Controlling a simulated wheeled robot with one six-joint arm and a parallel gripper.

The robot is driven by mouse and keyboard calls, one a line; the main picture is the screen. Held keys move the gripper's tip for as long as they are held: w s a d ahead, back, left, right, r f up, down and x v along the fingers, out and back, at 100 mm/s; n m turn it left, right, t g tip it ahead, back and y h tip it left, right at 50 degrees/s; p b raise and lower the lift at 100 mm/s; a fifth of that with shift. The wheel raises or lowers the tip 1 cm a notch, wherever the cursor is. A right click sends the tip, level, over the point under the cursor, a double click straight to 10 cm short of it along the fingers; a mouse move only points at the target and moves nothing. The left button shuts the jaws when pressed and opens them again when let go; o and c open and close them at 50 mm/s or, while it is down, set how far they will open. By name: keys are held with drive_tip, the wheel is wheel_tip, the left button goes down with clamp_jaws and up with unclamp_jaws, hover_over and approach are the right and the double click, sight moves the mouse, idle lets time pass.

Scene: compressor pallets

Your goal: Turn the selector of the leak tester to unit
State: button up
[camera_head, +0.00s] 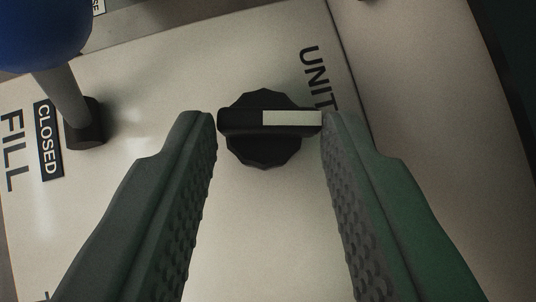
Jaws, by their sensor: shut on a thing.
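The selector (262,150) is a black scalloped knob with a raised bar across its top, on the pale panel of the leak tester (255,235). A white stripe on the bar's right half points right in the picture, just below the tilted black UNIT label (317,78). My gripper (269,122) has its two dark, ridged fingers at the two ends of the bar and is shut on it. The left fingertip touches the bar's left end and the right fingertip its right end. The right fingertip lies close to the last letter of UNIT.
A lever with a blue ball knob (42,30) and grey stem stands at upper left, close to my left finger. Beside it are a CLOSED plate (47,139) and the word FILL (14,150). A panel seam runs down the right; the surface beyond it is bare.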

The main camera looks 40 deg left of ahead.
drive_tip(key=o, duration=1)
drive_tip(key=v, duration=1.7)
drive_tip(key=shift+s+d+r, duration=0.1)
drive_tip(key=shift+d+r, duration=0.05)
